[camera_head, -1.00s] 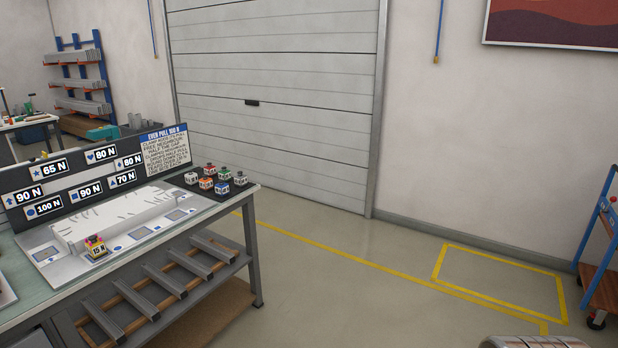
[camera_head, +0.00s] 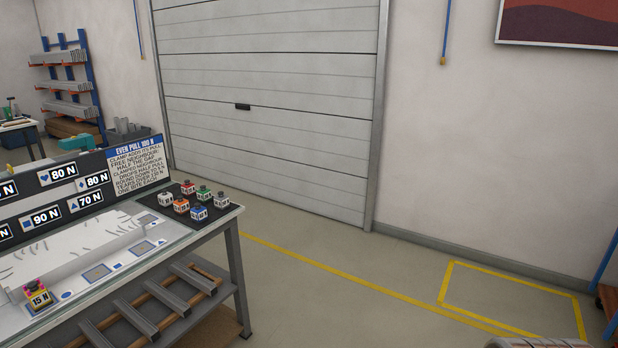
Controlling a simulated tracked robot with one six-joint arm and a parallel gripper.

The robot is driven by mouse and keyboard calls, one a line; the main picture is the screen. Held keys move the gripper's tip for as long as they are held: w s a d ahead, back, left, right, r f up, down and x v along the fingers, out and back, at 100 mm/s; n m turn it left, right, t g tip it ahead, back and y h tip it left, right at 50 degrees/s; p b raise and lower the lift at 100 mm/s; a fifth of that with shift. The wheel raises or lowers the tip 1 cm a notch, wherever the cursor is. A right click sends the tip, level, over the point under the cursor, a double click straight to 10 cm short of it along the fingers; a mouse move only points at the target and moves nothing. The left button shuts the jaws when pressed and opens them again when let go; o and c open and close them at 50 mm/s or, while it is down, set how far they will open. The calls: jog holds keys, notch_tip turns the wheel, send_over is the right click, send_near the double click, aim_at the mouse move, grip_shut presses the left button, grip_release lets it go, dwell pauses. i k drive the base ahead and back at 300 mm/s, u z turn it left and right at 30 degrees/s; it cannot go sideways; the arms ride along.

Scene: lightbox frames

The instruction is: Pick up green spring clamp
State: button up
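A small green-topped block with a white label, which looks like the green spring clamp (camera_head: 203,192), sits on a dark mat at the right end of the workbench. Several similar blocks stand around it: a red one (camera_head: 187,188) to its left, a blue one (camera_head: 199,212) and an orange one (camera_head: 181,204) in front, a white one (camera_head: 165,199) at the left. Another dark-topped one (camera_head: 221,199) stands to its right. The clamp's fine shape is too small to tell. My gripper's fingers are not in view.
A yellow block marked 15 N (camera_head: 38,294) stands on the bench fixture (camera_head: 60,262) at the left. A sign board (camera_head: 138,158) rises behind. The floor right of the bench is clear, with yellow lines (camera_head: 330,277). A blue-framed cart (camera_head: 606,285) stands far right.

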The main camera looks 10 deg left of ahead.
aim_at(203, 196)
jog(key=u, duration=0.2)
jog(key=i, duration=1.65)
jog(key=u, duration=0.7)
jog(key=i, duration=0.65)
jog(key=u, duration=0.9)
jog(key=i, duration=0.5)
jog(key=u, duration=0.65)
jog(key=i, duration=0.5)
jog(key=u, duration=0.3)
